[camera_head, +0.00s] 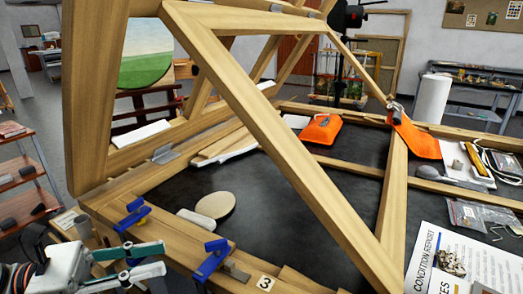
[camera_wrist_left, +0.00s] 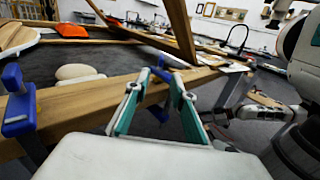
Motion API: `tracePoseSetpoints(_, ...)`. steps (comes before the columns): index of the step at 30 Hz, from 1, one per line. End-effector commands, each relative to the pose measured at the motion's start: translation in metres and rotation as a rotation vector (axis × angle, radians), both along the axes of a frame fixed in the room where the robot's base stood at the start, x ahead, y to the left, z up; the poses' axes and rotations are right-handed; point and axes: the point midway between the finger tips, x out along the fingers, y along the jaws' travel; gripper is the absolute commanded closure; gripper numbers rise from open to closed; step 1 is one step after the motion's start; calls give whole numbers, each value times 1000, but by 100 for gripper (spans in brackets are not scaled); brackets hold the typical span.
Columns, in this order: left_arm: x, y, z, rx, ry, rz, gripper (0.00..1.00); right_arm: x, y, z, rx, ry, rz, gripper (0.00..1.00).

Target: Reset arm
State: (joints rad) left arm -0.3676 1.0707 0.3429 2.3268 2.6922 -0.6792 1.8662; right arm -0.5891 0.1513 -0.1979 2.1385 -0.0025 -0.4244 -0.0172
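My left gripper (camera_head: 162,257) is at the lower left of the head view, beside the frame's front wooden rail (camera_head: 170,235). Its two green-and-grey fingers are apart with nothing seen held between them; they also show in the left wrist view (camera_wrist_left: 158,88). A blue clamp (camera_head: 133,212) sits on the rail behind the gripper, and a second blue clamp (camera_head: 212,260) is to its right. In the left wrist view one blue clamp (camera_wrist_left: 16,100) is at the left and another lies beyond the fingers. A white arm part of mine is at the right there; its finger state is unclear.
A large wooden frame (camera_head: 280,130) leans up over the dark tabletop (camera_head: 270,225). A cream disc (camera_head: 215,205), an orange pouch (camera_head: 321,129), an orange cloth (camera_head: 415,138) and a printed condition report (camera_head: 460,262) lie about. A shelf cart (camera_head: 25,178) stands at the left.

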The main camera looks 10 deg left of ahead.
Motion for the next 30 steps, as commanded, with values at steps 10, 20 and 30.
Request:
tracePoseSetpoints(10, 11, 27, -81, 405, -349, 143, 76, 11, 0, 25, 8, -33, -3, 60)
tracePoseSetpoints(20, -1, 46, -192, 1032, -752, 141, 76, 3, 5, 33, 29, -20, -6, 60)
tracePoseSetpoints(30, -42, 29, -285, 1683, -1179, -169, 76, 6, 8, 51, 49, -22, -19, 60)
